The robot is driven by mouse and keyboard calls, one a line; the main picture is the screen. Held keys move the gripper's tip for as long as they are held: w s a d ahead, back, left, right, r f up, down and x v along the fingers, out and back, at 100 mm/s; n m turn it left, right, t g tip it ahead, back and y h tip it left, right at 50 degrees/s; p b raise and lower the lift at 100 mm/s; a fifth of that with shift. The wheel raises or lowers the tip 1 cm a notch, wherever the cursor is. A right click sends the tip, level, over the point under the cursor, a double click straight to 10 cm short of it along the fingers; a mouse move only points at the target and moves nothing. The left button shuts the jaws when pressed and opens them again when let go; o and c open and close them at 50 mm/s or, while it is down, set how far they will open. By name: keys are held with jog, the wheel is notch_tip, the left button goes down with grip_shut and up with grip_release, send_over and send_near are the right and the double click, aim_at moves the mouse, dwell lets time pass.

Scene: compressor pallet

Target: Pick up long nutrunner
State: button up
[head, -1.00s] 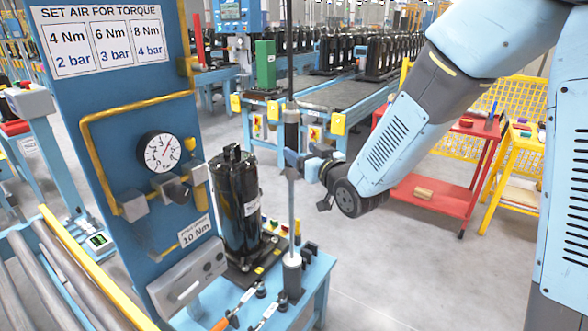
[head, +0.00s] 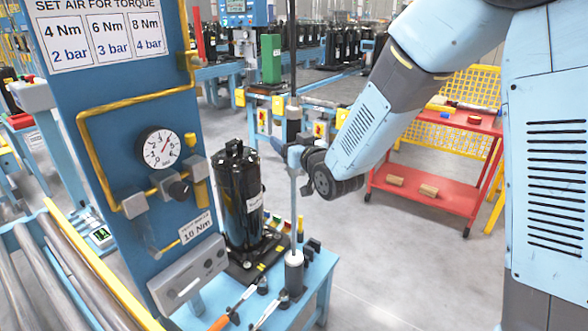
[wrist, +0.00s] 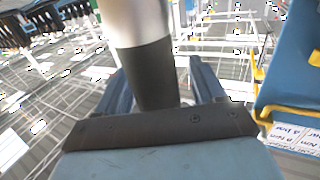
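The long nutrunner (head: 294,195) is a tall, thin upright tool with a dark upper section and a pale grey shaft. Its foot sits in a round grey holder (head: 293,259) on the blue bench. My gripper (head: 292,155) is at the shaft, just below the dark section. In the wrist view, the nutrunner's black and silver body (wrist: 150,72) runs between my two blue fingers, which stand apart on either side. A gap shows between the black part and the right finger. The palm plate hides the rest of the contact area.
A blue panel (head: 100,130) with a gauge and yellow pipe stands left. A black compressor (head: 238,195) stands close left of the nutrunner. Small tools (head: 240,300) lie at the bench front. A red trolley (head: 425,195) is behind my arm. Grey floor is clear at right.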

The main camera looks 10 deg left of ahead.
jog(key=shift+d, duration=0.1)
grip_shut()
dwell(0.3)
jog(key=shift+w+r, duration=0.1)
